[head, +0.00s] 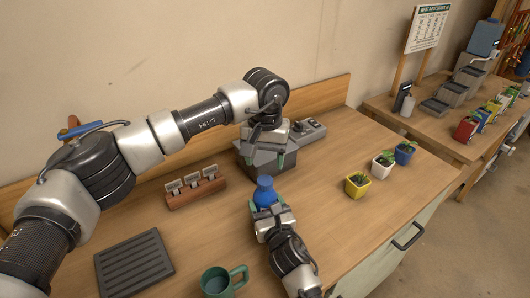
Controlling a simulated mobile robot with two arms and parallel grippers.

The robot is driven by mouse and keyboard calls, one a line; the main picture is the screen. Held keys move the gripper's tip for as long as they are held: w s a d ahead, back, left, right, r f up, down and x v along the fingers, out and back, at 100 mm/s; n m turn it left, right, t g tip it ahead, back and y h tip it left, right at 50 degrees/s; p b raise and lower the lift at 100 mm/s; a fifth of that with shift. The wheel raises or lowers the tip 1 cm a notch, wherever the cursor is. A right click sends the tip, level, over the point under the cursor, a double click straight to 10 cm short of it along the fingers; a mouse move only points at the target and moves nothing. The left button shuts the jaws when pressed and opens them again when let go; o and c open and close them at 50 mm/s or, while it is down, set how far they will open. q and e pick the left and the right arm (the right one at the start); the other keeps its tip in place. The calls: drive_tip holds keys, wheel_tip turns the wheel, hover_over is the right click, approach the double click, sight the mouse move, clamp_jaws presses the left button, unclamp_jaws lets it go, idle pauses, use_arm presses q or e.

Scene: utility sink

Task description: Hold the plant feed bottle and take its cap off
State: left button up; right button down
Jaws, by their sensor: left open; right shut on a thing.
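The blue plant feed bottle (265,192) stands upright near the middle of the wooden bench in the head view. My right gripper (268,208) comes from the front and is shut on the bottle's body, hiding its lower part. The rounded top of the bottle is blue too, and I cannot make out a separate edge for the cap. My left gripper (264,160) is open and points down, above and behind the bottle in the picture. Its green-tipped fingers are apart with nothing between them, and it does not touch the bottle.
A grey box (259,169) stands behind the bottle, partly hidden by my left gripper. A wooden rack (195,190), black ribbed tray (133,263) and green mug (217,283) are on the left. Yellow (356,189), white (381,171) and blue (404,154) plant pots line the right.

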sight(265, 180)
use_arm(q)
wheel_tip(265, 180, down, 7)
drive_tip(key=shift+r, duration=0.1)
drive_tip(key=shift+c, duration=0.2)
